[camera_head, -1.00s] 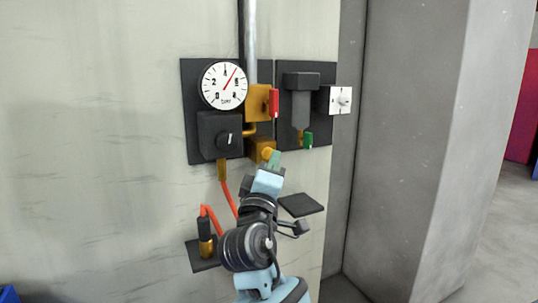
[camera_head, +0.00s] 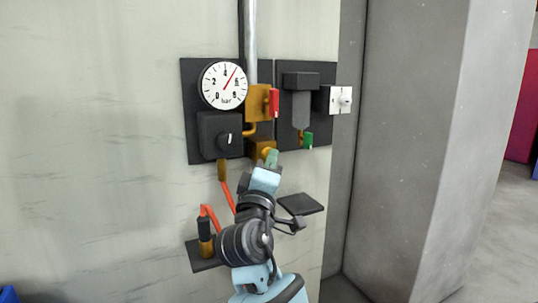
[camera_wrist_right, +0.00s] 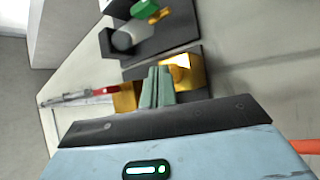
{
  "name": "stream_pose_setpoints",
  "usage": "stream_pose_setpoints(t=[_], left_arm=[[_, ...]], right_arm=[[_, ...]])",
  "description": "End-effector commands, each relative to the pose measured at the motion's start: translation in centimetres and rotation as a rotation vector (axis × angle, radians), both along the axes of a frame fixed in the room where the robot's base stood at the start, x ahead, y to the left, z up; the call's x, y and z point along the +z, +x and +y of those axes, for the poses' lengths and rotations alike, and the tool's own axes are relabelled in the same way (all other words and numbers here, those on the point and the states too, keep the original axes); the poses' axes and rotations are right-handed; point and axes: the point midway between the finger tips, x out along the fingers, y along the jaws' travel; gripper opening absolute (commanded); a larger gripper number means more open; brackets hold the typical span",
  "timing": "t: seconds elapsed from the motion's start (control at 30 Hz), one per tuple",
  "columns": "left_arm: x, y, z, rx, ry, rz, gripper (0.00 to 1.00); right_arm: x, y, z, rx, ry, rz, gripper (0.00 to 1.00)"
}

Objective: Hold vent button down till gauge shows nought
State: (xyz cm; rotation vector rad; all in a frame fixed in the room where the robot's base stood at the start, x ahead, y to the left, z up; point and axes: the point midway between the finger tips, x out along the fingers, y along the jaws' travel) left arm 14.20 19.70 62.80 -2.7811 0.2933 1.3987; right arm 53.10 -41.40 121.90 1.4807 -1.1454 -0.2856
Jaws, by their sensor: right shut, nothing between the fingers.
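The round white gauge (camera_head: 223,85) hangs on the left dark panel. Its needle points up and right, between the 4 and the 6. The vent button appears to be the small yellow knob (camera_head: 268,152) on the brass block (camera_head: 257,149) below the red lever. My right gripper (camera_head: 273,158) is shut and empty, its green fingertips right by that knob. In the right wrist view the shut fingers (camera_wrist_right: 157,84) stand beside the bright yellow knob (camera_wrist_right: 180,73). I cannot tell whether they touch it. My left gripper is not in view.
A red lever (camera_head: 274,103), a black knob unit (camera_head: 220,134), a green lever (camera_head: 308,140) and a white switch box (camera_head: 340,100) crowd the panels. An orange hose (camera_head: 227,196) hangs below. A small dark shelf (camera_head: 301,204) juts out to the right of my arm.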

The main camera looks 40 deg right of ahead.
Motion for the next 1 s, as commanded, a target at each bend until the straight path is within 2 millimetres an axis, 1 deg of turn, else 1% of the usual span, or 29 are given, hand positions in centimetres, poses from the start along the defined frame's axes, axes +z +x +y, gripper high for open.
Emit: stream_pose_setpoints(t=[0.2,0.47,0.77,1.0], left_arm=[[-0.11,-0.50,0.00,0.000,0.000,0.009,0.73],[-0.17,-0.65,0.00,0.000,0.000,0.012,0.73],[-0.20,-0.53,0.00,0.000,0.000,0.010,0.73],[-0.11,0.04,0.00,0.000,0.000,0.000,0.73]], right_arm=[[0.01,0.21,-0.09,0.000,-0.001,-0.001,0.00],[0.00,0.48,-0.18,-0.001,-0.001,0.000,0.00],[-0.01,0.79,-0.27,0.000,0.000,0.001,0.00],[0.01,0.79,-0.27,0.000,0.000,0.001,0.00]])
